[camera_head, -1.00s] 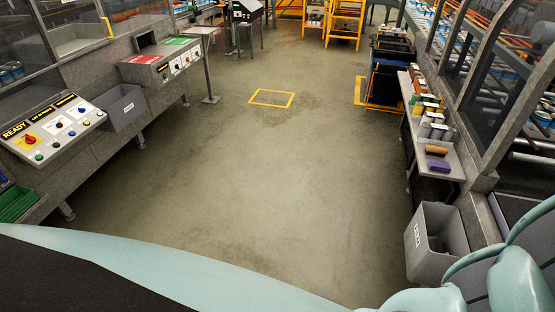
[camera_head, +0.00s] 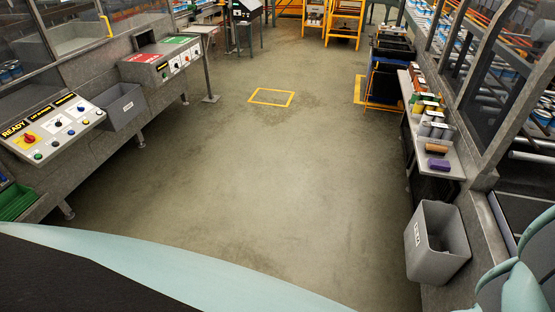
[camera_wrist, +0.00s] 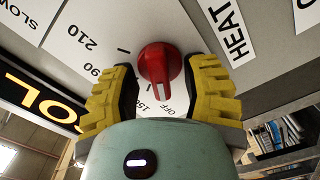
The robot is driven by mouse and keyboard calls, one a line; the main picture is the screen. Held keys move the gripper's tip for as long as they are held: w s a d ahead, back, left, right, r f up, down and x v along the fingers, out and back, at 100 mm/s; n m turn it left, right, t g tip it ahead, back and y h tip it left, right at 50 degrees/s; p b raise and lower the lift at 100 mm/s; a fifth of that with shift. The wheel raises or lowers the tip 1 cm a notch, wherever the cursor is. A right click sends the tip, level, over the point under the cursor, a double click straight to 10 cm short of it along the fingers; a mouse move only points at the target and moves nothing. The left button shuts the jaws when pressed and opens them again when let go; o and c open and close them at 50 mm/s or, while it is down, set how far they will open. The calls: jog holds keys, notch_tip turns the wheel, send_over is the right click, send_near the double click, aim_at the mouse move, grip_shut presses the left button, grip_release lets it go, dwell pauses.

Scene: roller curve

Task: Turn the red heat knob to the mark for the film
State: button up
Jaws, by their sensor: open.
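The red heat knob (camera_wrist: 158,62) shows in the wrist view on a pale panel beside the "HEAT" label (camera_wrist: 228,30). My gripper (camera_wrist: 160,70) is open, with one yellow finger on each side of the knob. I cannot tell whether either finger touches it. The fingers hide part of the scale. The gripper and this knob are not in the head view. No film is identifiable.
A "COOL" label (camera_wrist: 45,98) is at left in the wrist view. In the head view, control panels (camera_head: 50,125) line the left, and a shelf with small rolls (camera_head: 440,150) and a grey bin (camera_head: 437,243) stand at right. The middle floor is clear.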

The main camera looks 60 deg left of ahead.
dwell(0.3)
grip_shut()
dwell(0.3)
